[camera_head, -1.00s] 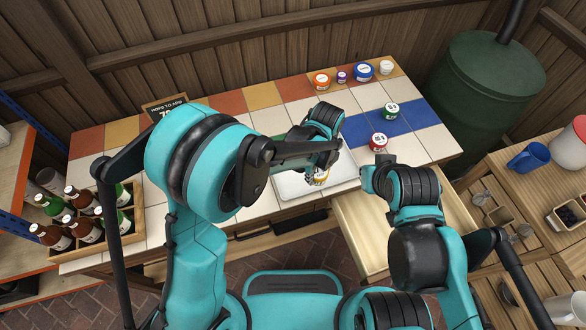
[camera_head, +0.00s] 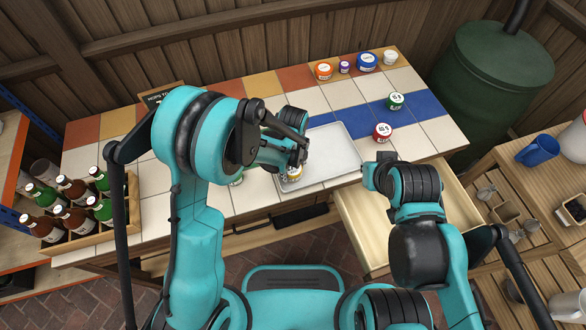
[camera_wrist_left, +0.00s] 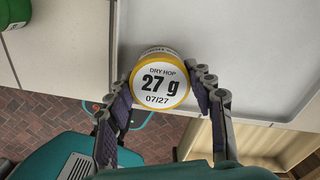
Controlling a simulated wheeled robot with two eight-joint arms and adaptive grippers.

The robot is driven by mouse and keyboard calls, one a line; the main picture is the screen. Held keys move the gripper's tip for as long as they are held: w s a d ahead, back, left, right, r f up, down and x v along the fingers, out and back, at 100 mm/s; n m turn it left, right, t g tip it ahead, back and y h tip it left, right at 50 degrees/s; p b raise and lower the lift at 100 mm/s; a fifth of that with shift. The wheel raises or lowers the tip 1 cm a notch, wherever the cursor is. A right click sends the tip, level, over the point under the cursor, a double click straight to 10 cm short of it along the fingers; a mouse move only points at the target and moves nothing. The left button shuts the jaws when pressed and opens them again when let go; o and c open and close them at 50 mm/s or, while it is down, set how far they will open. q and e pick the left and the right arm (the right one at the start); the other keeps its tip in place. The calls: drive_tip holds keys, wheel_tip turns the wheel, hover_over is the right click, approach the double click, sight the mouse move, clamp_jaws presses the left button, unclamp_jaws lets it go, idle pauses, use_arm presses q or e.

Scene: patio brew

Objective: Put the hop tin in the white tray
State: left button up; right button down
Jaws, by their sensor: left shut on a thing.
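The hop tin is a yellow-banded tin with a white lid reading "DRY HOP 27 g" (camera_wrist_left: 160,86). It shows small in the head view (camera_head: 294,173), partly hidden by my gripper. My left gripper (camera_head: 297,162) is shut on it, one finger on each side in the left wrist view (camera_wrist_left: 162,92). The tin is at the left near part of the white tray (camera_head: 338,148), over its left rim in the left wrist view (camera_wrist_left: 240,40). I cannot tell whether it touches the tray. My right gripper (camera_head: 378,174) is right of the tray, its jaws unclear.
A red tin (camera_head: 383,132) and a green tin (camera_head: 395,101) stand right of the tray; several more line the back. Another green tin (camera_head: 237,180) is partly behind my left arm. A bottle crate (camera_head: 88,240) stands left. An open drawer (camera_head: 368,235) juts out in front.

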use_arm(q)
drive_tip(key=shift+f, duration=0.15)
drive_tip(key=o, duration=1.1)
drive_tip(key=shift+o, duration=0.2)
